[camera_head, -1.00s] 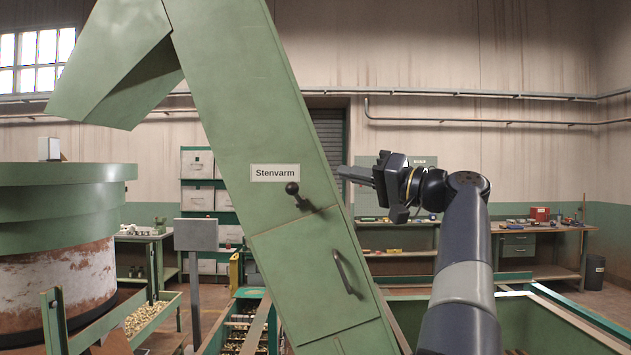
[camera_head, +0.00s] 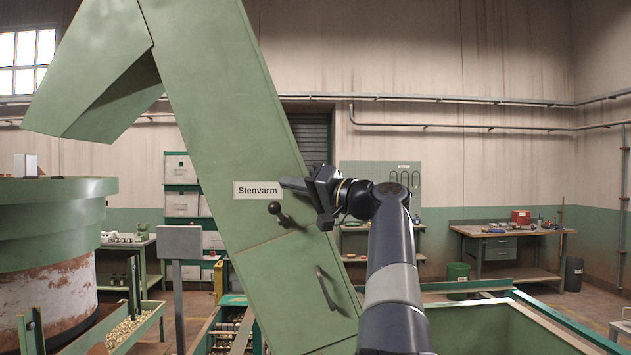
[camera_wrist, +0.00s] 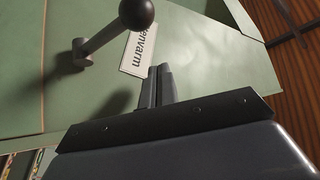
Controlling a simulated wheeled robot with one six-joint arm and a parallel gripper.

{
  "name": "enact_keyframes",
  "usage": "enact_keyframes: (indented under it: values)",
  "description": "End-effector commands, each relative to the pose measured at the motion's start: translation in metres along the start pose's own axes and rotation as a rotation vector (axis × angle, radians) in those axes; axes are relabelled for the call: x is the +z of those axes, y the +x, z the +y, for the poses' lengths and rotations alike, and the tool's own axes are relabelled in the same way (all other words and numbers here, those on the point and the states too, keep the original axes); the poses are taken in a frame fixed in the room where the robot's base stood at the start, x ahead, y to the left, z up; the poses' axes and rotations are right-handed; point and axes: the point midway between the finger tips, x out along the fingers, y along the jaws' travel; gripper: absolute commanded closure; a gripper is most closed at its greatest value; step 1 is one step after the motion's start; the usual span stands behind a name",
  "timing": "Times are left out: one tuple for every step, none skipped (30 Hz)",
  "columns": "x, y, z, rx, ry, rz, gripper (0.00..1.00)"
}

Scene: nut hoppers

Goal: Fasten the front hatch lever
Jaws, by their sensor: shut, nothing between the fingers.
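The front hatch (camera_head: 300,285) is a green panel with a curved handle (camera_head: 326,290), low on the slanted green elevator housing. The lever (camera_head: 276,212) is a dark arm with a black ball knob, mounted just above the hatch's top edge. In the head view its knob points up and left from its pivot. In the wrist view the lever (camera_wrist: 112,35) stands out from the panel, with its ball at the top. My gripper (camera_head: 283,183) is shut and empty, above and slightly right of the knob. Its closed fingers (camera_wrist: 158,80) are apart from the lever in the wrist view.
A white "Stenvarm" label (camera_head: 258,190) is on the housing beside my fingers. A rusty round hopper (camera_head: 50,250) stands at left, and a grey box on a post (camera_head: 181,242) nearer the middle. A green-edged bin (camera_head: 490,325) lies at lower right. Workbenches (camera_head: 512,235) line the back.

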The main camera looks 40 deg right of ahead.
Motion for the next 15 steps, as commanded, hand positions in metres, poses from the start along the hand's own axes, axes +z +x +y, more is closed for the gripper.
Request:
enact_keyframes:
  values:
    - [0.003, 0.004, -0.001, 0.000, 0.001, -0.002, 1.00]
    - [0.007, 0.001, 0.000, 0.001, 0.001, 0.000, 1.00]
    - [0.011, -0.001, 0.000, 0.001, 0.001, 0.000, 1.00]
    - [0.014, -0.002, 0.001, 0.001, 0.002, 0.001, 1.00]
    - [0.017, -0.003, 0.000, 0.000, 0.001, 0.001, 1.00]
    - [0.020, -0.004, 0.001, 0.001, 0.001, 0.001, 1.00]
    - [0.022, -0.005, 0.000, 0.001, 0.001, 0.001, 1.00]
    - [0.024, -0.006, 0.000, 0.001, 0.001, 0.001, 1.00]
    - [0.027, -0.007, 0.000, 0.001, 0.001, 0.000, 1.00]
    - [0.029, -0.007, 0.000, 0.001, 0.001, 0.000, 1.00]
    - [0.030, -0.008, 0.000, 0.001, 0.001, 0.000, 1.00]
    - [0.033, -0.009, 0.000, 0.001, 0.001, 0.000, 1.00]
    - [0.034, -0.009, 0.000, 0.001, 0.001, 0.000, 1.00]
    - [0.035, -0.010, 0.000, 0.000, 0.001, 0.000, 1.00]
    - [0.036, -0.010, 0.000, 0.000, 0.001, 0.000, 1.00]
